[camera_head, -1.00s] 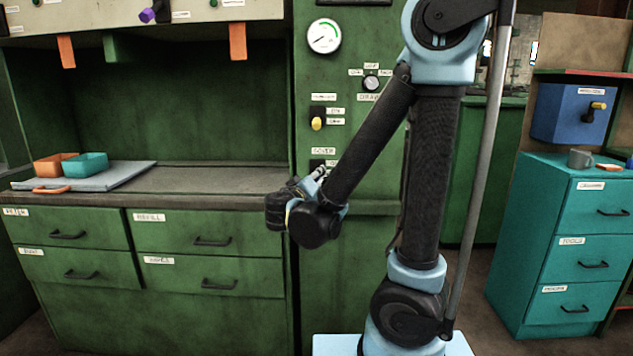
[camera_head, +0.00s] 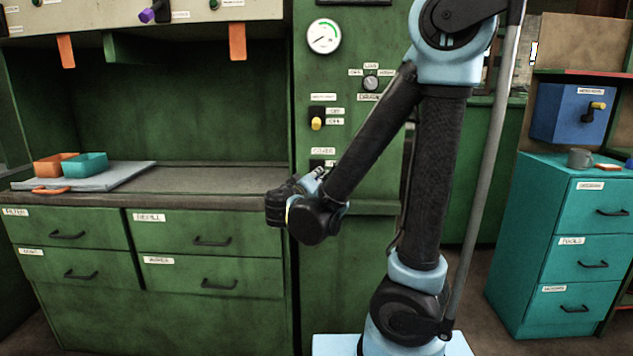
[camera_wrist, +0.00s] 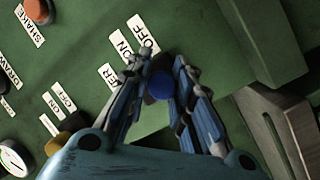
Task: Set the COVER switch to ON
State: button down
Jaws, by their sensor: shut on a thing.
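The COVER switch has a round blue knob (camera_wrist: 160,84) in the wrist view. Its label strip (camera_wrist: 112,76) is partly covered by a finger, with the ON label (camera_wrist: 124,43) and OFF label (camera_wrist: 143,30) beside it. My gripper (camera_wrist: 160,62) is shut on the knob, with one finger on each side. Which way the switch is set I cannot tell. In the head view the COVER label (camera_head: 323,151) shows on the green cabinet front, but my arm hides most of the switch and the fingertips.
A yellow-knobbed switch (camera_head: 316,124) sits above the COVER switch; it also shows in the wrist view (camera_wrist: 64,141). A small round selector (camera_head: 371,83) and a gauge (camera_head: 324,36) are higher up. A counter edge (camera_head: 230,197) lies to the left.

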jog(key=shift+r+g, duration=0.15)
jog(key=shift+g, duration=0.15)
jog(key=shift+s+r+n+g+y, duration=0.1)
jog(key=shift+r+n+g+y, duration=0.5)
jog(key=shift+g, duration=0.7)
jog(key=shift+w+r+n+g+y, duration=0.1)
jog(key=shift+r+n+g+y, duration=0.1)
jog(key=shift+r+g, duration=0.55)
jog(key=shift+w+r+n+g+y, duration=0.1)
jog(key=shift+r+g+y, duration=0.1)
jog(key=shift+g, duration=0.95)
jog(key=c, duration=1.4)
grip_release()
jog(key=v, duration=1.1)
jog(key=shift+s+a+r, duration=0.15)
jog(key=shift+a+r, duration=0.05)
jog(key=shift+r, duration=0.15)
